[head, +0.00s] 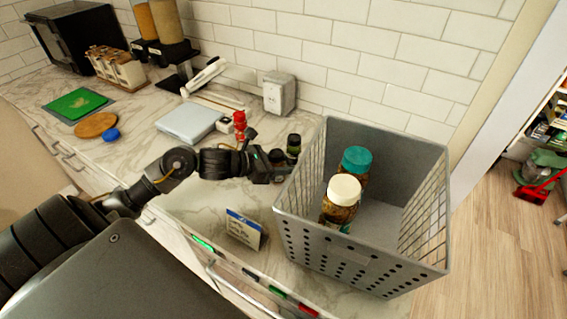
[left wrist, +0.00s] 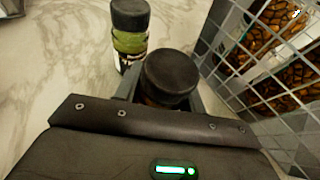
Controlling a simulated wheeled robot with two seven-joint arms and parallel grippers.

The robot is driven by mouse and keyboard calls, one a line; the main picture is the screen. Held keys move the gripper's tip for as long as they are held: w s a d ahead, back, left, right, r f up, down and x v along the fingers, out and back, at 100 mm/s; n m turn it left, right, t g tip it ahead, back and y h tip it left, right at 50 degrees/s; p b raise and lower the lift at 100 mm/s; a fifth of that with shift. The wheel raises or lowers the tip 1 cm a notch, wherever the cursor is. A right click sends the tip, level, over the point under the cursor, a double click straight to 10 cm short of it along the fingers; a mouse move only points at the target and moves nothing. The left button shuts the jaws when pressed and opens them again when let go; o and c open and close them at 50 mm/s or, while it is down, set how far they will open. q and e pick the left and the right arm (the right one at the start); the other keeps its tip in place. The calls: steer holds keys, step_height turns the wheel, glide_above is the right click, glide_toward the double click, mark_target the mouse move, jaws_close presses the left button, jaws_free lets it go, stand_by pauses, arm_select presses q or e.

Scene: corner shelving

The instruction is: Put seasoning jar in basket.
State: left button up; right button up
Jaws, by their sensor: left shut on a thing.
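A dark-capped seasoning jar (left wrist: 170,78) is between the fingers of my left gripper (left wrist: 165,92) in the left wrist view, its body mostly hidden below the cap. In the head view my left gripper (head: 275,168) is low at the counter, just left of the grey basket (head: 345,262), and shut on this jar. A second jar with a dark cap and green contents (head: 293,146) stands upright just beyond the gripper; it also shows in the left wrist view (left wrist: 130,40). My right gripper is not in view.
The basket holds a white-lidded jar (head: 342,195) and a teal-lidded jar (head: 355,164); its right side has free floor. A small sign (head: 243,229) stands at the counter's front. A red-topped bottle (head: 240,124) and a scale (head: 189,122) are left of the gripper.

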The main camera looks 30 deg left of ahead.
arm_select(q)
steer(key=shift+f, duration=0.2)
steer(key=o, duration=1)
steer(key=shift+o, duration=0.2)
steer(key=shift+r, duration=0.1)
steer(key=shift+r, duration=0.2)
steer(key=v, duration=0.3)
steer(key=b+v, duration=0.1)
steer(key=v, duration=0.2)
steer(key=b+v, duration=0.1)
steer(key=v, duration=0.2)
steer(key=shift+s+a+f, duration=0.15)
steer(key=shift+s+a, duration=0.05)
steer(key=shift+s, duration=0.25)
steer(key=shift+b+v, duration=0.3)
steer(key=shift+v, duration=0.8)
